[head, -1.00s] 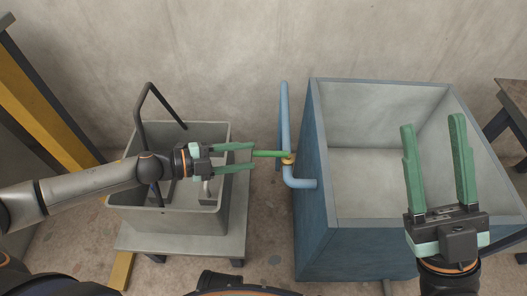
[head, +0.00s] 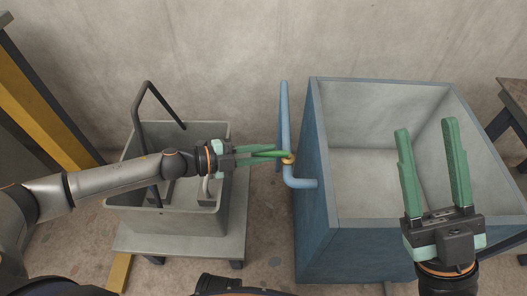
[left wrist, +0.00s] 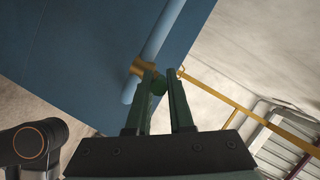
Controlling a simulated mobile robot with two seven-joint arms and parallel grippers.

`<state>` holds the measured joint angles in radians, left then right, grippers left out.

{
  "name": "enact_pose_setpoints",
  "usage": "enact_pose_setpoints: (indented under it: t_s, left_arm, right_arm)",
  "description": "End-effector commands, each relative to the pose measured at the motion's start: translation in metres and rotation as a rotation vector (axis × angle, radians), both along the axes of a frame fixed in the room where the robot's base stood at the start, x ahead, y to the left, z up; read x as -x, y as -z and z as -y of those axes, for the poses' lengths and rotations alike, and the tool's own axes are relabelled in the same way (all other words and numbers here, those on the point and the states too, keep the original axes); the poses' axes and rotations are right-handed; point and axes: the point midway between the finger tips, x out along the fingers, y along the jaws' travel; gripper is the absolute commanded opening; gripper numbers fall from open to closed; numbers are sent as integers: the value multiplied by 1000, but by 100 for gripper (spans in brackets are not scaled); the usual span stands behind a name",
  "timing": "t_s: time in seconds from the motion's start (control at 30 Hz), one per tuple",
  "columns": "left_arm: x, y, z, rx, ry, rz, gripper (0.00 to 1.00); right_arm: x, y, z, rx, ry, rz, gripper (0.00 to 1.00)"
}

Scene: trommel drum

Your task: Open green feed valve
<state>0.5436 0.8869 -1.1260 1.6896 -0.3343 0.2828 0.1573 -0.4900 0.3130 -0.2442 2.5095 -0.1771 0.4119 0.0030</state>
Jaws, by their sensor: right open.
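The green feed valve handle (head: 264,154) is a short green lever. It points left from a brass valve body (head: 289,160) on a blue pipe (head: 284,120) beside the blue tank. My left gripper (head: 280,154) reaches in from the left, with its green fingers along both sides of the handle and partly hiding it. My right gripper (head: 425,128) is open and empty, in front of the tank.
The blue open tank (head: 312,150) stands at the right, its wall close to the pipe. A grey bin (head: 125,210) with a black bent handle (head: 147,105) stands on a low platform under my left arm. A yellow beam (head: 50,110) is at the far left.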

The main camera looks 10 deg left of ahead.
Motion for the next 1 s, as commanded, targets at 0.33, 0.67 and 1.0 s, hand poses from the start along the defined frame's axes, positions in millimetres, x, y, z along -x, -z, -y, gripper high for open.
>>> enact_pose_setpoints:
  t_s: [0.33,0.67,1.0]
  left_arm:
    - [0,0,0,-1,1,-1,0]
    - [0,0,0,-1,1,-1,0]
    - [1,1,0,0,0,-1,0]
  right_arm:
    - [0,-1,1,-7,6,4,50]
    - [0,-2,2,-9,7,5,50]
    - [-1,-2,2,-7,7,4,50]
